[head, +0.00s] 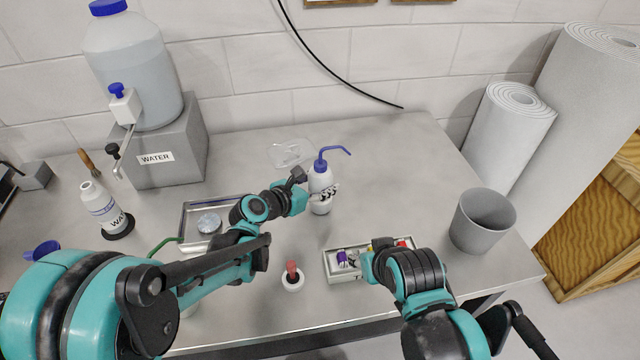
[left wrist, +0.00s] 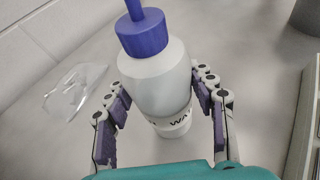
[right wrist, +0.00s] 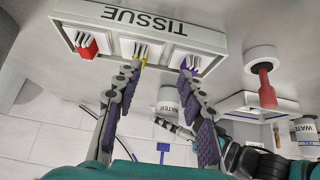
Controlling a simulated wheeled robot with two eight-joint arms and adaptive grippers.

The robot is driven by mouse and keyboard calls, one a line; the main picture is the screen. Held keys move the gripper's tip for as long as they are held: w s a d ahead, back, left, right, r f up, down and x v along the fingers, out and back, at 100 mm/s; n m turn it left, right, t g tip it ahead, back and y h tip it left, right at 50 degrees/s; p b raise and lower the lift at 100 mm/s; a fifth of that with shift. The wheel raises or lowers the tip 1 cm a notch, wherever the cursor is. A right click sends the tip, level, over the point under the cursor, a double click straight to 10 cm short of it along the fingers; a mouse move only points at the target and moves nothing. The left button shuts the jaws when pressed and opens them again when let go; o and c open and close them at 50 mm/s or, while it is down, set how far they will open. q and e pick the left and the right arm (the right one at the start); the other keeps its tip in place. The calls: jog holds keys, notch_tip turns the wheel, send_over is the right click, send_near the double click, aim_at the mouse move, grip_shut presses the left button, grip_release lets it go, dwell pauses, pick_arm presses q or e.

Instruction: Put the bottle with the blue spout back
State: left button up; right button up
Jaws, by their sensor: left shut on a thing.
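The white bottle with the blue spout (head: 320,178) stands upright at the back middle of the table, its spout bent to the right. Its blue cap (left wrist: 143,33) and part of a "WATER" label show in the left wrist view. My left gripper (head: 322,193) is shut around the bottle's body, one finger on each side. Whether its base touches the table is unclear. My right gripper (right wrist: 158,78) is open and empty at the tissue box (right wrist: 140,15), which holds red, yellow and purple items.
A water tank (head: 135,70) with a tap stands on a grey block (head: 180,150) at back left. An uncapped white bottle (head: 103,207) stands on a black disc (head: 118,231). A tray (head: 190,240), red-topped item (head: 291,272) and grey bin (head: 482,221) stand around.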

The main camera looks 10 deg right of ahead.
pick_arm(q)
jog(key=shift+f, duration=0.15)
pick_arm(e)
jog(key=shift+f, duration=0.15)
pick_arm(q)
jog(key=o, duration=0.7)
pick_arm(e)
jog(key=shift+r, duration=0.2)
notch_tip(320, 180, up, 3)
jog(key=p, duration=0.3)
jog(key=shift+r+p, duration=0.2)
jog(key=shift+p, duration=0.1)
pick_arm(q)
jog(key=v, duration=1.2)
